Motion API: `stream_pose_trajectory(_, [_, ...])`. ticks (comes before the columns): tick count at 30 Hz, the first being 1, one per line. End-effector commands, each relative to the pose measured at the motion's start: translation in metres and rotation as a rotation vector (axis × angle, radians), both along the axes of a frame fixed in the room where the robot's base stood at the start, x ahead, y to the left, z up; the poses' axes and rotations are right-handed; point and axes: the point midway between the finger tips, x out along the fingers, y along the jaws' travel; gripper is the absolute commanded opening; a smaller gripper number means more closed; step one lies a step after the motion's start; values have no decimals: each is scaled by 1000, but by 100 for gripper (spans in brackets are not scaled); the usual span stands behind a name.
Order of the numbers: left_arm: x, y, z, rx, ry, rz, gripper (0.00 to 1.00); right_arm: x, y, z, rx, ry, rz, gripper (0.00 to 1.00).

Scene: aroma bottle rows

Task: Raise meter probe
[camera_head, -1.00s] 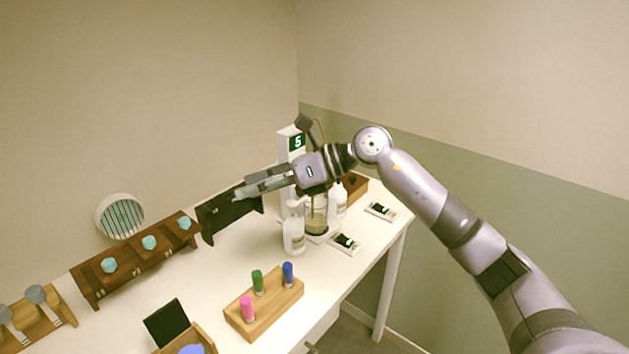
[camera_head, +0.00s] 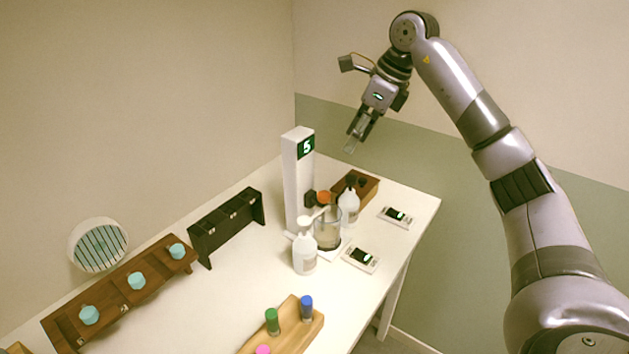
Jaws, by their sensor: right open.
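A tall white meter column (camera_head: 298,180) with a green display reading 5 stands toward the far end of the white table. A dark holder with an orange-topped part (camera_head: 323,197), which looks like the probe, juts from the column above a glass beaker (camera_head: 328,230). The probe's lower end is hard to make out. My right gripper (camera_head: 354,141) is open and empty, fingers pointing down. It hangs in the air above the far end of the table, up and right of the orange top, apart from it. My left gripper is out of view.
White bottles stand in front of the beaker (camera_head: 304,255) and right of it (camera_head: 348,208). A wooden box (camera_head: 368,192) is behind; small devices (camera_head: 361,258) lie to the right. A dark rack (camera_head: 226,228) is left; a wooden block (camera_head: 292,335) holds coloured vials in front.

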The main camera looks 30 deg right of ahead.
Motion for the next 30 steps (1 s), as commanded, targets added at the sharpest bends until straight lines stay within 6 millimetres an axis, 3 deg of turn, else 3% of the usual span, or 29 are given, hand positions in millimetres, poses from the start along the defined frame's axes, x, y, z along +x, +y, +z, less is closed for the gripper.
stream_pose_trajectory(4, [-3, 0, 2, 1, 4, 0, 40, 3, 3, -13, -3, 6, -1, 46])
stream_pose_trajectory(9, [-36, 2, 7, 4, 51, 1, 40, 13, 11, -44, 0, 7, 1, 46])
stream_pose_trajectory(13, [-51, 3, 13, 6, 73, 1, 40, 22, 18, -70, 1, 7, 2, 46])
stream_pose_trajectory(17, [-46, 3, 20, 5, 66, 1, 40, 30, 25, -96, 2, 7, 2, 46])
stream_pose_trajectory(24, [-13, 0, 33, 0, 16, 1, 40, 43, 36, -138, 2, 4, 2, 46])
stream_pose_trajectory(30, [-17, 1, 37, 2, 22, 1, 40, 49, 40, -156, 1, 2, 0, 46])
